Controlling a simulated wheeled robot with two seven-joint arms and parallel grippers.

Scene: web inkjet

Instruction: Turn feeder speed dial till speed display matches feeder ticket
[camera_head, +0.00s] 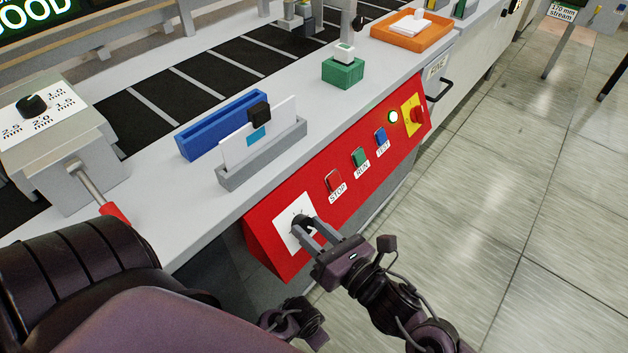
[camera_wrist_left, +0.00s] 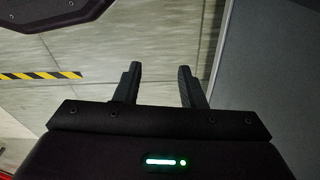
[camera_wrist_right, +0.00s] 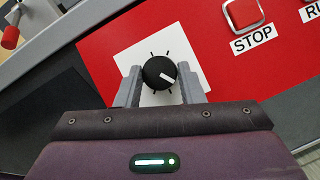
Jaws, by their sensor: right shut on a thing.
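The black feeder speed dial (camera_head: 303,222) sits on a white square plate at the near end of the red panel. My right gripper (camera_head: 312,226) is shut on it. In the right wrist view the dial (camera_wrist_right: 159,73) lies between the two fingertips (camera_wrist_right: 160,86), its white pointer mark directed right and slightly down, with tick marks around it. My left gripper (camera_wrist_left: 158,85) shows in the left wrist view, fingers apart and empty, over floor beside a grey panel. I cannot identify a speed display or feeder ticket; a white card (camera_head: 278,121) with a blue patch stands in a grey holder.
Red STOP (camera_head: 333,181), green RUN (camera_head: 360,157) and blue TEST (camera_head: 380,135) buttons line the panel, with a red knob (camera_head: 417,115) on yellow beyond. A blue block (camera_head: 222,124), green block (camera_head: 343,72) and orange tray (camera_head: 411,42) sit on the counter.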

